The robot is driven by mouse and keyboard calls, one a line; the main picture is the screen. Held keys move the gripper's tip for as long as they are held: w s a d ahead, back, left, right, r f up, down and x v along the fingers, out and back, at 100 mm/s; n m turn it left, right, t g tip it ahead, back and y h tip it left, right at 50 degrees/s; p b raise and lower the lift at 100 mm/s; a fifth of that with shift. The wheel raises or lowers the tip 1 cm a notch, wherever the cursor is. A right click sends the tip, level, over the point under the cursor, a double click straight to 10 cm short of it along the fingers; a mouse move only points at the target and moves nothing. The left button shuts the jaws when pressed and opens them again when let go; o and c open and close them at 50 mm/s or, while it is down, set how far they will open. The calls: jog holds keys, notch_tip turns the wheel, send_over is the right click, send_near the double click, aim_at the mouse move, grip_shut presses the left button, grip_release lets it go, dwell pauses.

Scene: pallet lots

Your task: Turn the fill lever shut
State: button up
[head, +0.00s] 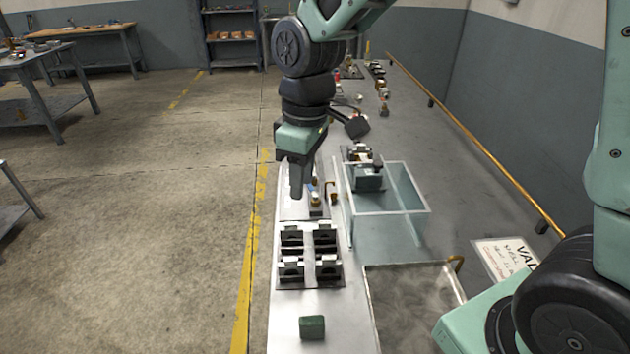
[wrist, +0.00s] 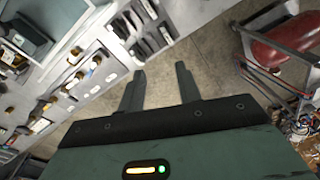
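My gripper (head: 297,190) points down over the left part of the long bench in the head view. In the wrist view its two fingers (wrist: 160,78) stand apart with nothing between them. Brass-coloured fittings and small blue parts (head: 316,196) sit on a plate just right of my gripper. The wrist view shows these brass fittings (wrist: 96,62) on a light plate at the left, apart from the fingers. I cannot tell which part is the fill lever, or how it is turned; my gripper partly hides this area in the head view.
A clear open tank (head: 428,211) stands right of the fittings. A black slotted fixture (head: 292,268) and a green block (head: 312,327) lie nearer on the bench. A metal tray (head: 370,310) is at the front right. Open floor (head: 150,240) lies left of the bench.

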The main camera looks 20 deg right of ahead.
jog(key=shift+s+a, duration=0.1)
jog(key=shift+s, duration=0.6)
jog(key=m+p, duration=0.9)
jog(key=m, duration=0.2)
send_over(311, 187)
jog(key=f, duration=0.2)
jog(key=shift+h, duration=0.4)
notch_tip(311, 187, down, 16)
jog(key=p, duration=0.5)
jog(key=shift+c, duration=0.3)
grip_shut()
jog(key=shift+f, duration=0.1)
